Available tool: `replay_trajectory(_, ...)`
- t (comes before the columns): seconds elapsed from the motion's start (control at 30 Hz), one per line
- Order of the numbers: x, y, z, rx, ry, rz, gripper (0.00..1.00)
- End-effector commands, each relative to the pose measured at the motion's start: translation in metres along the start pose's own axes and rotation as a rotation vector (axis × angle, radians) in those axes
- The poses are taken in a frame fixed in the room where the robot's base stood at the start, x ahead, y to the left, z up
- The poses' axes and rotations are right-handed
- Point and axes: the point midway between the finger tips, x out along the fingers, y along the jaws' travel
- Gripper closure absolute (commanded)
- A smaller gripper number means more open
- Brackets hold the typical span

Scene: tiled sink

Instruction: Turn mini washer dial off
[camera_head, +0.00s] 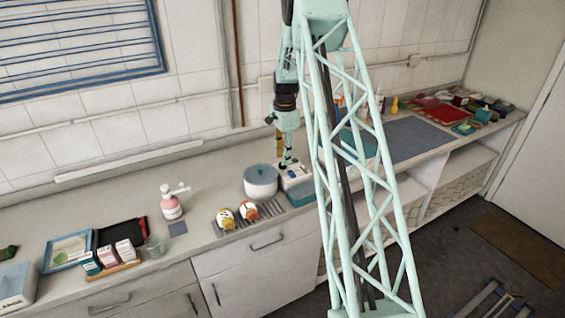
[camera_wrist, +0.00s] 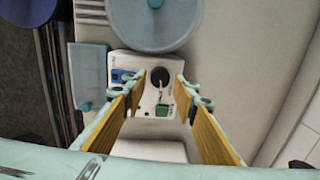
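The mini washer shows in the head view as a white round tub (camera_head: 261,188) with a blue-grey lid, beside a white control box (camera_head: 296,178). In the head view my gripper (camera_head: 286,163) is low over the control box. Whether a finger touches the dial cannot be told.
My lattice column hides part of the counter to the right. The wall is close behind.

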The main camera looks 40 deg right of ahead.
Motion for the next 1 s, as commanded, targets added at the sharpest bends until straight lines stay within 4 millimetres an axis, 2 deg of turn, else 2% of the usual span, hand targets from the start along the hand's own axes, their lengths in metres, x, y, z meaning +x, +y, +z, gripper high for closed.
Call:
replay_trajectory(0.1, 0.014, 0.001, 0.0, 0.0, -0.001, 0.001, 0.73)
replay_trajectory(0.3, 0.028, 0.0, 0.0, 0.0, 0.0, 0.0, 0.73)
replay_trajectory(0.77, 0.033, 0.0, 0.0, 0.0, 0.0, 0.0, 0.73)
replay_trajectory(0.93, 0.033, 0.0, 0.0, 0.0, 0.0, 0.0, 0.89)
replay_trajectory(1.0, 0.033, 0.0, 0.0, 0.0, 0.0, 0.0, 0.9)
